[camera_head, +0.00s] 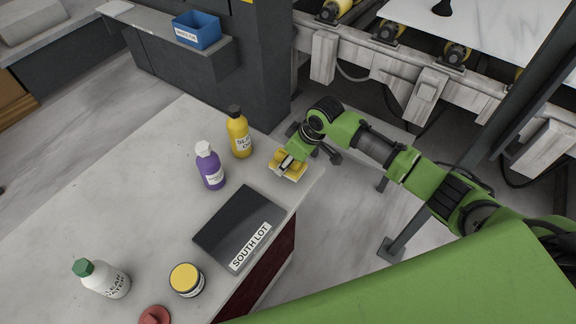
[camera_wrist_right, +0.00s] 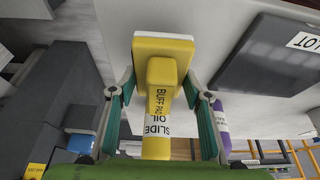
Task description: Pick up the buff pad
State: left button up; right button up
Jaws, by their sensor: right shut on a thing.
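The buff pad (camera_head: 291,174) is a yellow block with a pale layer and a raised, labelled yellow grip. It is at the far right corner of the pale stone slab (camera_head: 130,180). My right gripper (camera_head: 288,160) is shut on it from above. In the right wrist view, the buff pad (camera_wrist_right: 163,46) lies between the two green-grey fingers of my right gripper (camera_wrist_right: 163,97), one on each side of the grip. I cannot tell whether the pad touches the slab. My left gripper is not in view.
A yellow slide oil bottle (camera_head: 239,134) and a purple bottle (camera_head: 210,166) stand left of the pad. A dark tray (camera_head: 234,222) labelled South Lot lies nearer. A white bottle (camera_head: 103,280), a yellow-lidded jar (camera_head: 186,280) and a red item (camera_head: 155,315) are at front left.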

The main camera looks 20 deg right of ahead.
jog(key=s+a+r+b, duration=0.1)
jog(key=s+a+r, duration=0.4)
jog(key=s+r, duration=0.4)
jog(key=s, duration=0.4)
jog(key=shift+a+r, duration=0.15)
jog(key=shift+r, duration=0.25)
jog(key=o, duration=0.5)
jog(key=c, duration=0.3)
